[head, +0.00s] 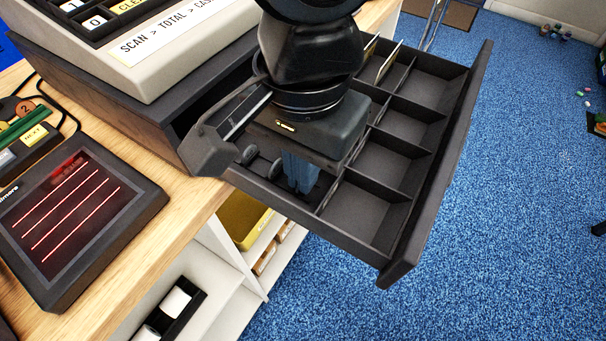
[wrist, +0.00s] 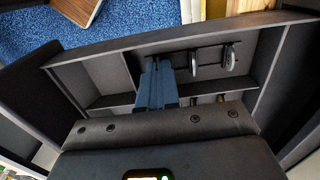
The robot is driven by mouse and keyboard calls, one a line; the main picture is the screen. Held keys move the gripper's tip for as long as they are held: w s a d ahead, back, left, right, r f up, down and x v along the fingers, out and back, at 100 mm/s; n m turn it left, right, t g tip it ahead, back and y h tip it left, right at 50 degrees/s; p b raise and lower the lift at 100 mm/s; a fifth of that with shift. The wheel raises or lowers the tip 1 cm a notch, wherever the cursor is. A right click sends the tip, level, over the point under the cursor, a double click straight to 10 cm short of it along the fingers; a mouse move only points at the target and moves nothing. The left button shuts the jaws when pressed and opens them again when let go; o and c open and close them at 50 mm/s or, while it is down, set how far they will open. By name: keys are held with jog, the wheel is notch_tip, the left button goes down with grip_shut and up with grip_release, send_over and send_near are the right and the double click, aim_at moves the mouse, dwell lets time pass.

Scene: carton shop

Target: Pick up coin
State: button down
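Two grey round coins stand on edge in the open cash drawer (head: 430,205), a near one (head: 277,168) and one further left (head: 249,153). In the wrist view they show as upright discs, one (wrist: 194,63) closer to my fingers and one (wrist: 230,60) further right. My gripper (head: 300,186) points down into the same compartment, right of the coins in the head view. In the wrist view its blue fingers (wrist: 156,72) are close together beside the row. Any coin between the fingertips is hidden, and I cannot tell whether they grip something.
Dark dividers split the drawer into several compartments; those at right (head: 368,211) look empty. Thin upright cards (head: 388,64) stand at the back. The cash register (head: 130,45) sits above the drawer, and a scanner pad (head: 75,215) lies on the wooden counter (head: 190,232). Blue carpet lies beyond.

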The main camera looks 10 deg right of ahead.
jog(key=shift+r, duration=0.4)
jog(key=r, duration=0.3)
jog(key=shift+d+r, duration=0.35)
jog(key=shift+r, duration=0.05)
jog(key=d+r, duration=0.6)
jog(key=d, duration=0.5)
jog(key=shift+s+r, duration=0.15)
jog(key=shift+r, duration=0.05)
